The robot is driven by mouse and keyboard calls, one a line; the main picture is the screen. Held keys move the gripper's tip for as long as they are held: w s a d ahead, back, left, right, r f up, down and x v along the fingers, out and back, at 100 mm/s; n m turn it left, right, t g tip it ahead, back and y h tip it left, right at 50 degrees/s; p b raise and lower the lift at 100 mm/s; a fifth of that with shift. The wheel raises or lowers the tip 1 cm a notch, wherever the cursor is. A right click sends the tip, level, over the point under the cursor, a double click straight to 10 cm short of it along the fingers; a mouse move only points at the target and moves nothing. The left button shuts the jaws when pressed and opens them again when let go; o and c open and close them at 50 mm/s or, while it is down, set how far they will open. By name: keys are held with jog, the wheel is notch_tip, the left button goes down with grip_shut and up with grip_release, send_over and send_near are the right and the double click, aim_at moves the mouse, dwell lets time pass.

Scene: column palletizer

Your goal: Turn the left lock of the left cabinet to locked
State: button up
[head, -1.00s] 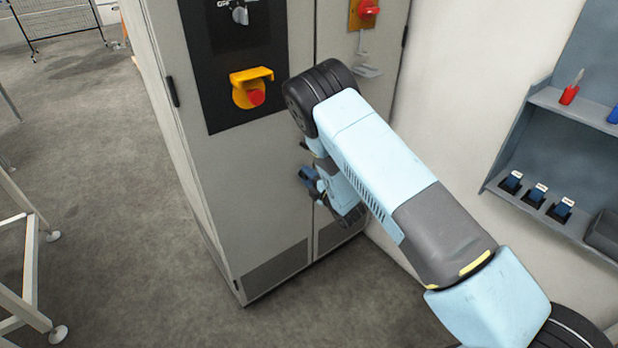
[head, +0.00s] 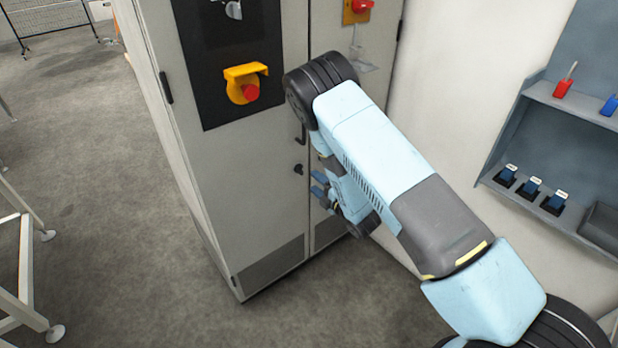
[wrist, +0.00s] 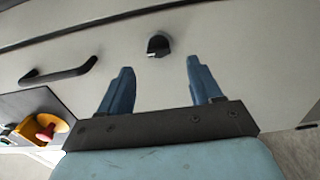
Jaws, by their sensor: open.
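The left cabinet is the grey two-door cabinet (head: 262,175) in front of me. A small black lock knob (head: 298,169) sits on its left door, below a black handle (head: 301,135). In the wrist view the lock (wrist: 158,45) is a round black knob, and it lies ahead of the gap between my fingers. My gripper (head: 322,188) is open and empty just right of the lock in the head view. In the wrist view both blue fingers of my gripper (wrist: 158,82) are spread and apart from the knob. I cannot tell the lock's setting.
A yellow-shrouded red stop button (head: 248,88) is on the black panel above. A red switch (head: 358,8) is on the right door. A wall shelf (head: 545,195) with padlocks stands at right. The floor at left is open beside a white frame (head: 25,270).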

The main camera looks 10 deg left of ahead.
jog(key=v, duration=0.6)
dwell(0.4)
